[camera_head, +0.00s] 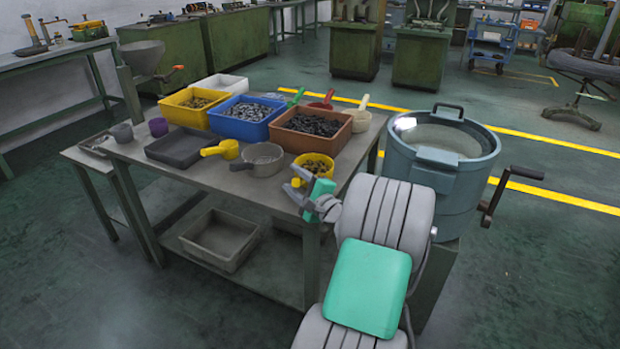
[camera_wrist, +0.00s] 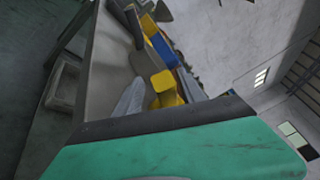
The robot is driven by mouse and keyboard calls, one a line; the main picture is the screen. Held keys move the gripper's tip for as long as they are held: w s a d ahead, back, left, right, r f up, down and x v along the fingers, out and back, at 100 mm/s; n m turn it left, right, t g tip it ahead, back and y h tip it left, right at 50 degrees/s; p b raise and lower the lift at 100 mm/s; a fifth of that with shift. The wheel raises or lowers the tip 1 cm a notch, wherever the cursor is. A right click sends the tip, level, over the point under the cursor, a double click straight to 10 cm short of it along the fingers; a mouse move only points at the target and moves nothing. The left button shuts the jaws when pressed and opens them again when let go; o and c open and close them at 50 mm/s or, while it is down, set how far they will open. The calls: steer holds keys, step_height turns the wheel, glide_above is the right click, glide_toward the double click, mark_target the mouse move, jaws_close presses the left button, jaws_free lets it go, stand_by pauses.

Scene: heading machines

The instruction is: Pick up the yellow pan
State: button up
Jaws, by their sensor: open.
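A yellow pan (camera_head: 318,161) holding small brass-coloured parts stands at the right front of the table, partly hidden behind my gripper. Another yellow pan (camera_head: 228,149), a scoop with a handle pointing left, lies further left beside a grey pan. My gripper (camera_head: 297,177) is open and empty, its fingers pointing left at the table's front edge, just in front of the nearer yellow pan; I cannot tell if they touch. In the wrist view a yellow pan (camera_wrist: 165,84) shows just beyond a grey finger; its lower part is hidden.
The table (camera_head: 190,178) also holds a yellow bin (camera_head: 172,112), a blue bin (camera_head: 225,124), a brown bin (camera_head: 283,138), a dark tray (camera_head: 180,153) and a grey pan (camera_head: 263,167). A large blue-grey drum (camera_head: 420,200) with a crank stands close right of the table.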

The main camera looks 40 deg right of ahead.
steer(key=shift+c, duration=0.6)
jaws_close()
